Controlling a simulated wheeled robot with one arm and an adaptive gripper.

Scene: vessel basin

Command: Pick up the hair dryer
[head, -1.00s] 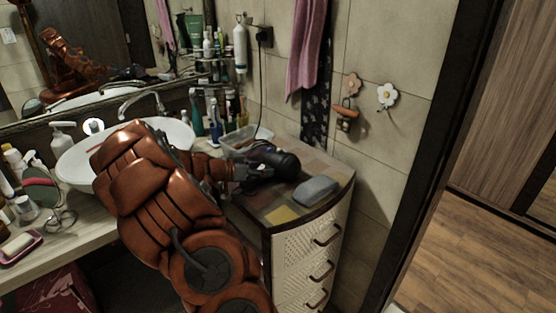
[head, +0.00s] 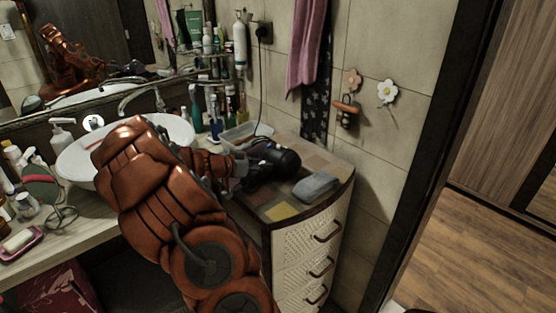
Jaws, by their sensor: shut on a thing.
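The black hair dryer (head: 283,160) is over the tiled top of the white drawer cabinet, with its rounded barrel pointing right. My gripper (head: 245,172) is at its left end, shut on the dryer. My arm comes in from the bottom and hides part of the gripper. I cannot tell whether the dryer still touches the cabinet top. A black cord (head: 258,90) runs from the wall socket down behind the dryer.
A grey folded cloth (head: 316,186) lies right of the dryer on the cabinet top (head: 282,211). A clear plastic tray (head: 240,137) and several bottles stand behind. The white sink (head: 75,165) is at the left. The wall is close behind the cabinet.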

